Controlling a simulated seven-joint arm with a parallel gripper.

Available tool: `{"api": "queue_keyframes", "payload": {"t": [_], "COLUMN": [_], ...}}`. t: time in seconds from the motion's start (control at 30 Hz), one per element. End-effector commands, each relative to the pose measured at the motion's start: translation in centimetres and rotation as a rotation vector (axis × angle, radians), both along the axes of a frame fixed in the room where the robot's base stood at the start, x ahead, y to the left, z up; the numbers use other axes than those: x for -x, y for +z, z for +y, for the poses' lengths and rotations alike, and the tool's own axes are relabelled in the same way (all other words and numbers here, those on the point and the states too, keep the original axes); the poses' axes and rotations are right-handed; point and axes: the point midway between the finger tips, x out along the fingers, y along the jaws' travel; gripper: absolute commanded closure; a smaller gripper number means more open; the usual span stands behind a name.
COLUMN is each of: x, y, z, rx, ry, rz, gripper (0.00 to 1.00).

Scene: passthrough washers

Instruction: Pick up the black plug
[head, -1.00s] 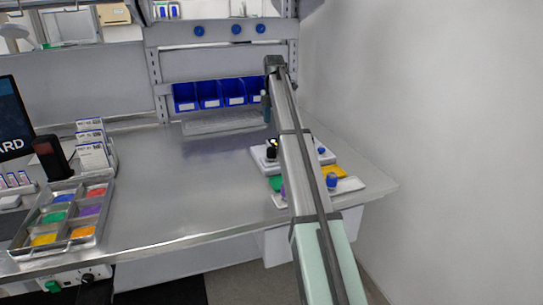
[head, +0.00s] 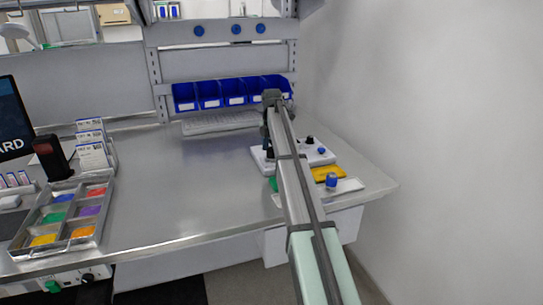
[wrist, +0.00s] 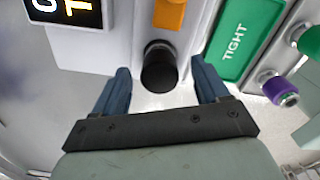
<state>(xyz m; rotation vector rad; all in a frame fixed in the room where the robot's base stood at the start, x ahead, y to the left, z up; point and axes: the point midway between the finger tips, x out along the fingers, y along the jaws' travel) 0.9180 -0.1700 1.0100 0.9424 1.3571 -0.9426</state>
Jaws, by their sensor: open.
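The black plug (wrist: 158,70) stands on a white plate in the wrist view, with its round dark top toward the camera. My gripper (wrist: 161,76) is open, with one blue finger on either side of the plug and a gap on both sides. I cannot tell how far the fingertips are above the plate. In the head view my gripper (head: 267,130) is over the back left of the white fixture (head: 325,156), and a dark shape beneath it is partly hidden by my arm.
A green "TIGHT" panel (wrist: 245,38), an orange block (wrist: 170,14) and a dark display (wrist: 68,10) lie near the plug. A purple knob (wrist: 281,90) is to the right. Blue bins (head: 236,92) and a keyboard (head: 220,122) are behind. The table's middle is clear.

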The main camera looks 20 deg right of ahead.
Motion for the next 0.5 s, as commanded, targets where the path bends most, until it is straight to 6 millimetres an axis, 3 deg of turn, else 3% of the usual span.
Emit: {"api": "queue_keyframes", "payload": {"t": [0.1,0.33,0.5], "x": [0.02,-0.04,-0.03], "y": [-1.03,-1.13,-1.12], "z": [-0.03,-0.03,-0.03], "rx": [0.0,0.0,0.0], "ry": [0.0,0.0,0.0], "rz": [0.0,0.0,0.0], "gripper": [0.26,0.26,0.42]}}
